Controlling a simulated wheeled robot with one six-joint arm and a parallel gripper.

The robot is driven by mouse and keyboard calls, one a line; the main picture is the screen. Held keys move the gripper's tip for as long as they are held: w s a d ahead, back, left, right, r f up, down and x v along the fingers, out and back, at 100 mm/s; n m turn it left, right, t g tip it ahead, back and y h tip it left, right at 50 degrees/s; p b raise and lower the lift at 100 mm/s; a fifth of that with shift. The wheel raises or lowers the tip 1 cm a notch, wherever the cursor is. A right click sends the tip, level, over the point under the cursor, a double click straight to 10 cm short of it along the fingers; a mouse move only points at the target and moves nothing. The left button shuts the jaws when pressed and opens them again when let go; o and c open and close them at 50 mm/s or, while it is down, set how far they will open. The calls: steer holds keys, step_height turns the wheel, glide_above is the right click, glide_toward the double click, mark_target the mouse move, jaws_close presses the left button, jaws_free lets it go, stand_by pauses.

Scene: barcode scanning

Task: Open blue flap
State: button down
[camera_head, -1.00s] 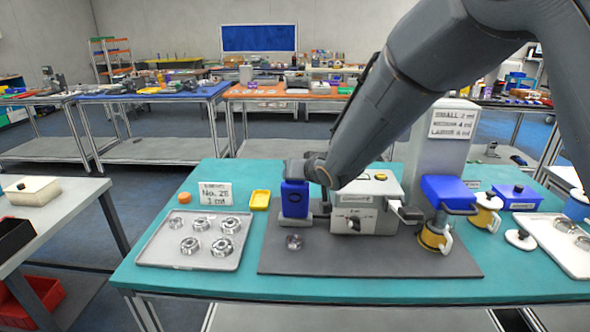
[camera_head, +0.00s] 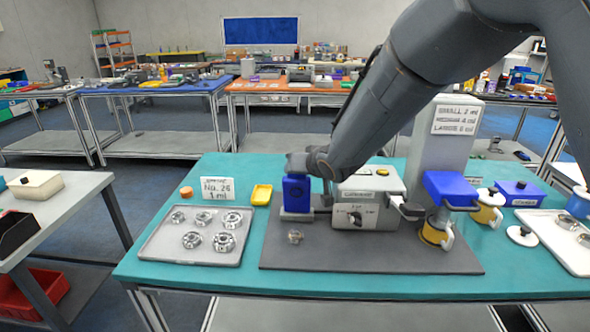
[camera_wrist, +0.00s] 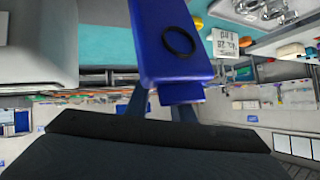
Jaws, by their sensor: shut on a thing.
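A blue flap (camera_head: 297,191) stands upright on the left side of the grey machine (camera_head: 362,217). My gripper comes in from above and behind it, and the fingertips are mostly hidden in the head view. In the wrist view the blue flap (camera_wrist: 172,40) fills the upper middle, with a black ring on its face. My gripper (camera_wrist: 160,105) has its dark fingers at the flap's near end and is shut on it. The grip itself is partly hidden by the blue part.
A second blue block (camera_head: 450,187) juts out at the right above a yellow-banded cup (camera_head: 436,232). A tray (camera_head: 163,252) of metal rings lies at the left, and a small clear piece (camera_head: 296,237) lies on the dark mat (camera_head: 330,258). The front of the mat is mostly free.

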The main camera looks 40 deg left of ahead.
mark_target(308, 179)
steer(key=shift+d+f+h, duration=0.15)
steer(key=shift+d+f, duration=0.15)
steer(key=shift+f, duration=0.2)
steer(key=shift+d+f+h, duration=0.15)
steer(key=shift+d+f, duration=0.1)
steer(key=shift+f, duration=0.25)
steer(key=c, duration=1.9)
jaws_free()
steer(key=o, duration=0.4)
steer(key=shift+w+d, duration=0.1)
steer(key=shift+d, duration=0.05)
steer(key=shift+c, duration=0.2)
steer(key=shift+o, duration=0.4)
steer(key=shift+a, duration=0.2)
steer(key=shift+a+r, duration=0.1)
steer(key=shift+r, duration=0.05)
steer(key=shift+a+r, duration=0.1)
steer(key=shift+r, duration=0.2)
steer(key=shift+b+v, duration=0.85)
steer(key=shift+v, duration=3)
steer(key=shift+f, duration=0.1)
